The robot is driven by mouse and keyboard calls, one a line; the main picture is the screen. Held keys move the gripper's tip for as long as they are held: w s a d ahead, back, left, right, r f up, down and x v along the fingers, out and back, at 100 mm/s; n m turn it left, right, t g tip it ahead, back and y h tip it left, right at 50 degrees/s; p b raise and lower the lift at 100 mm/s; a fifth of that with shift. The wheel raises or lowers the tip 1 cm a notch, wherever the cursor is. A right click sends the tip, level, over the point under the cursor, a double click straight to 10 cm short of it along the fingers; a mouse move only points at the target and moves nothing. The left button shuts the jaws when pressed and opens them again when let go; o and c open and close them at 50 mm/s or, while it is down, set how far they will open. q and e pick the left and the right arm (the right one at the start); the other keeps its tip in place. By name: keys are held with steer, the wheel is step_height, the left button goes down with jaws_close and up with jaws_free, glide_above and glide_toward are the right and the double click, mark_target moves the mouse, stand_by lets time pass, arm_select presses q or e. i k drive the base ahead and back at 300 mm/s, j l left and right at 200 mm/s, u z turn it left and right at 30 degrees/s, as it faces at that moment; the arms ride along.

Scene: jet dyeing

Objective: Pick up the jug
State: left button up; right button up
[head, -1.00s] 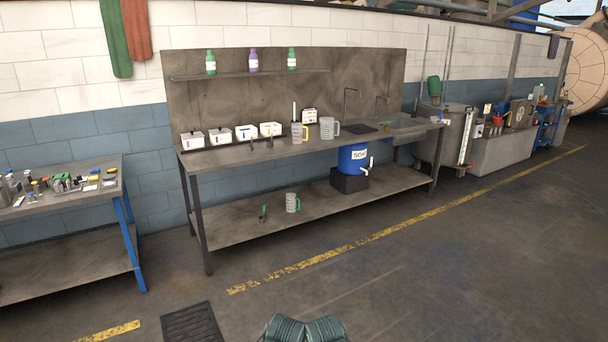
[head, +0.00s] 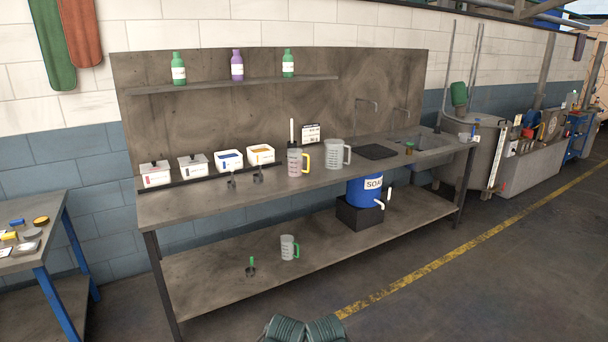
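Three jugs show in the head view. A clear jug with a yellow handle (head: 294,163) stands upright on the bench top, with a white stick-like thing rising at it. A larger grey jug (head: 334,154) stands just to its right. A smaller jug with a green handle (head: 287,248) stands on the lower shelf. I cannot tell from the frames which one is the task's jug.
The grey workbench (head: 200,209) carries white boxes (head: 156,174), small dark-handled cups and a sink (head: 425,143). A blue soap drum (head: 364,191) and a small cup (head: 251,270) are on its lower shelf. Another table (head: 25,262) is at left. The floor in front is clear.

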mark_target(295, 155)
steer(key=i+u, duration=0.15)
steer(key=i, duration=0.4)
steer(key=i+l+u, duration=0.1)
steer(key=i, duration=0.45)
steer(key=i+l+u, duration=0.15)
steer(key=i, duration=0.45)
steer(key=l, duration=0.1)
